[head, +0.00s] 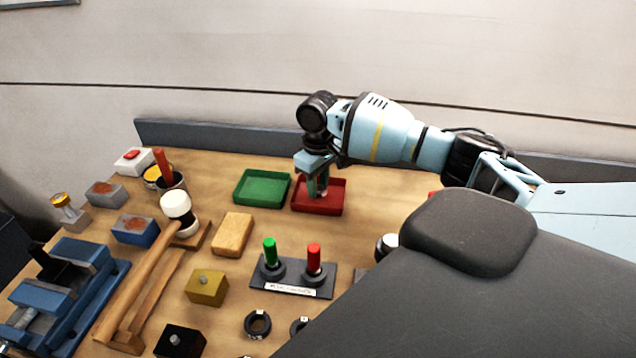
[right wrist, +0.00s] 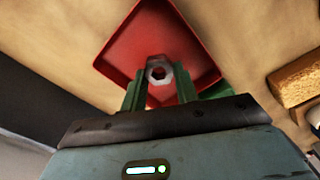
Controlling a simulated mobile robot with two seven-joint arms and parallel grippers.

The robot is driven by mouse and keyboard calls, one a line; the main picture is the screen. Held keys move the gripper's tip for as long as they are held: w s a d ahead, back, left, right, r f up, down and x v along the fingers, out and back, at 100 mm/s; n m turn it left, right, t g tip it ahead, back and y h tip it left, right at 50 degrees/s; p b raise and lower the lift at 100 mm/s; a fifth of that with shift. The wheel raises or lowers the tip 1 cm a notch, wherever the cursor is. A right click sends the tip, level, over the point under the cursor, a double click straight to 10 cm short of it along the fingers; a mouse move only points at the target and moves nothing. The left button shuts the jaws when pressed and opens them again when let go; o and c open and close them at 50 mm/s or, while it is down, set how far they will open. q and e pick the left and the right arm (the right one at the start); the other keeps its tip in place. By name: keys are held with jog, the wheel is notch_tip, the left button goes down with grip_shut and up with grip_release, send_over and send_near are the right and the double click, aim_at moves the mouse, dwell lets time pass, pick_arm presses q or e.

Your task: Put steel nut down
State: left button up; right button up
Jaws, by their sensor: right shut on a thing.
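The steel nut (right wrist: 159,71) is a grey hexagonal ring with a hole, seen in the right wrist view between the green fingers of my right gripper (right wrist: 163,84). The gripper is shut on it. In the head view my right gripper (head: 318,190) points down into the red tray (head: 334,209), and the nut cannot be made out there. The red tray also shows behind the nut in the right wrist view (right wrist: 125,55). I cannot tell whether the nut touches the tray floor. My left gripper is not in view.
A green tray (head: 262,189) stands just left of the red one. A wooden block (head: 233,234), a stand with green and red pegs (head: 293,280), a mallet (head: 150,270) and a blue vise (head: 70,285) crowd the front and left. Bare wood (head: 372,215) lies right of the red tray.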

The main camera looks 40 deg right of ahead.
jog(key=shift+f, duration=0.6)
jog(key=o, duration=1.1)
jog(key=shift+c, duration=0.2)
notch_tip(320, 180, up, 13)
jog(key=shift+p, duration=0.35)
